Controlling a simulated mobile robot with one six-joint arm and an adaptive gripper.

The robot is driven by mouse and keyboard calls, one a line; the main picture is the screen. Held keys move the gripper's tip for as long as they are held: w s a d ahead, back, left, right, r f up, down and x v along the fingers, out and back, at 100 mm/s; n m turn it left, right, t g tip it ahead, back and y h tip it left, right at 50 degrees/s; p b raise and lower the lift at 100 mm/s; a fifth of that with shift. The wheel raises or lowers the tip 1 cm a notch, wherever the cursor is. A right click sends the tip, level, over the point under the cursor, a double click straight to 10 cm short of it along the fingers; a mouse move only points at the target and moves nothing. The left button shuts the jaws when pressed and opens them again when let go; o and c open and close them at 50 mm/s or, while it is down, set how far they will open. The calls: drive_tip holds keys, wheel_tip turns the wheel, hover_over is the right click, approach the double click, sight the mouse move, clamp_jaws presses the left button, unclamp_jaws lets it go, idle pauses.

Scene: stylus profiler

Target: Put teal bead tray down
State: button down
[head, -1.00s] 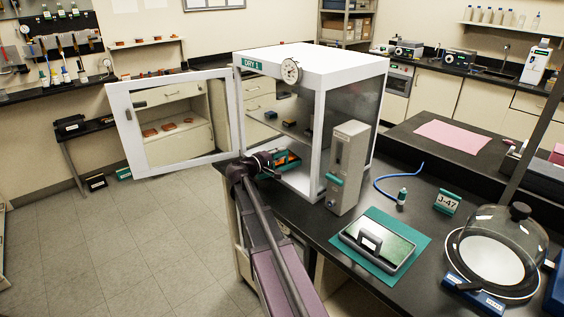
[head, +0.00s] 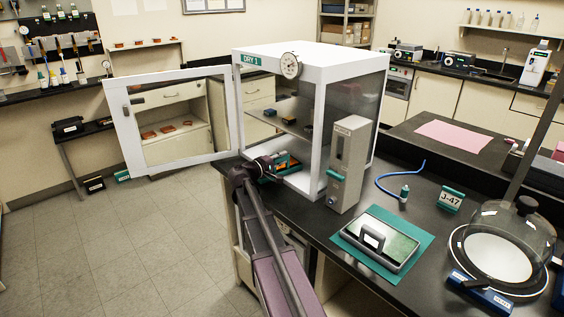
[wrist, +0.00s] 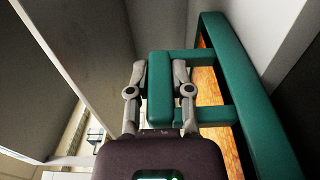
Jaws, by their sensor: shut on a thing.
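The teal bead tray (head: 281,167) is at the lower front opening of the white dry cabinet (head: 318,62), low over or on the cabinet floor; I cannot tell whether it touches. In the wrist view its teal rim (wrist: 258,115) surrounds an orange-brown inside, and a teal handle block (wrist: 160,100) sticks out toward me. My gripper (wrist: 160,78) is shut on this handle, one finger on each side. In the head view my gripper (head: 266,166) reaches in from the front left, and my arm hides part of the tray.
The cabinet door (head: 172,120) stands wide open to the left. A shelf (head: 291,120) with small items sits above the tray. A grey box unit (head: 347,160) stands at the cabinet's right front corner. A dark plate with a handle (head: 380,238) lies on a teal mat.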

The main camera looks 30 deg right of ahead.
drive_tip(key=shift+f, duration=0.1)
drive_tip(key=c, duration=0.5)
unclamp_jaws()
drive_tip(key=shift+c, duration=0.2)
drive_tip(key=shift+r, duration=0.25)
drive_tip(key=a, duration=0.4)
drive_tip(key=s+a, duration=0.1)
drive_tip(key=a, duration=0.7)
drive_tip(key=shift+s, duration=0.35)
drive_tip(key=shift+f, duration=0.1)
drive_tip(key=s+a+f+m+g+y, duration=0.2)
drive_tip(key=s+a+f+y, duration=1)
drive_tip(key=s+a+f, duration=0.35)
drive_tip(key=s+a+f+y, duration=0.2)
drive_tip(key=s+a+y, duration=0.2)
drive_tip(key=a, duration=0.5)
drive_tip(key=shift+s+f+n+y, duration=0.3)
drive_tip(key=shift+f+y, duration=0.1)
drive_tip(key=shift+y, duration=0.4)
